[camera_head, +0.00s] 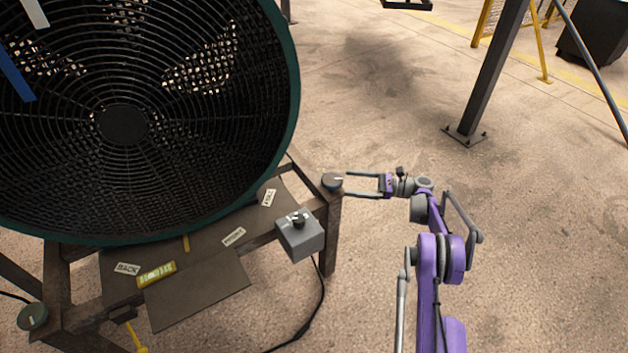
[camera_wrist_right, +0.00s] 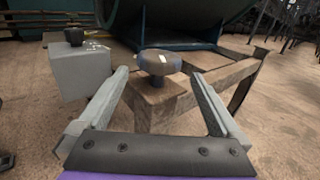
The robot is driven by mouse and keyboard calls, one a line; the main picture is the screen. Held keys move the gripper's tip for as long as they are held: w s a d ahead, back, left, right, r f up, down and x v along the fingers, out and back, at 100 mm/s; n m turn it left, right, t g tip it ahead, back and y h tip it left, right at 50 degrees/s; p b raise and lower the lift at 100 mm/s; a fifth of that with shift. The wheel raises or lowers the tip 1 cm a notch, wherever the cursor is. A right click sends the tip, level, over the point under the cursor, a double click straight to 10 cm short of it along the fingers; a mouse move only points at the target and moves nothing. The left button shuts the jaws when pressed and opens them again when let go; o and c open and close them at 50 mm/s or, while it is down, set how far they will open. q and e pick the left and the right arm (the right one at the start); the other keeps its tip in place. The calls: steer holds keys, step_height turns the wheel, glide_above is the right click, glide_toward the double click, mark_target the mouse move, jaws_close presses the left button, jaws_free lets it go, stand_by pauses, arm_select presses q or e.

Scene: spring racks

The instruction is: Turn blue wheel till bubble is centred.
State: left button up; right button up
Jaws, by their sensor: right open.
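The blue wheel (camera_head: 332,180), a dark blue-grey round knob with a white mark, sits on the right corner post of the fan's stand. It also shows in the right wrist view (camera_wrist_right: 160,62). My right gripper (camera_head: 347,183) is open and comes at the wheel from the right. Its two fingertips point at the wheel, one towards each side; in the right wrist view (camera_wrist_right: 160,76) the wheel stands just beyond and between them, not gripped. A yellow level (camera_head: 157,274) lies on the stand's plate; its bubble is too small to make out. My left gripper is not in view.
A large fan (camera_head: 125,125) rises above the stand. A grey switch box (camera_head: 300,235) with a black knob and hanging cable is close to the blue wheel. A green wheel (camera_head: 32,316) is at the left corner. The floor right of the stand is open.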

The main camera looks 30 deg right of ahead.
mark_target(332, 184)
steer(key=x, duration=1)
steer(key=shift+w+a, duration=0.1)
steer(key=shift+a, duration=0.15)
steer(key=shift+c, duration=0.2)
steer(key=c, duration=1)
steer(key=shift+c, duration=0.2)
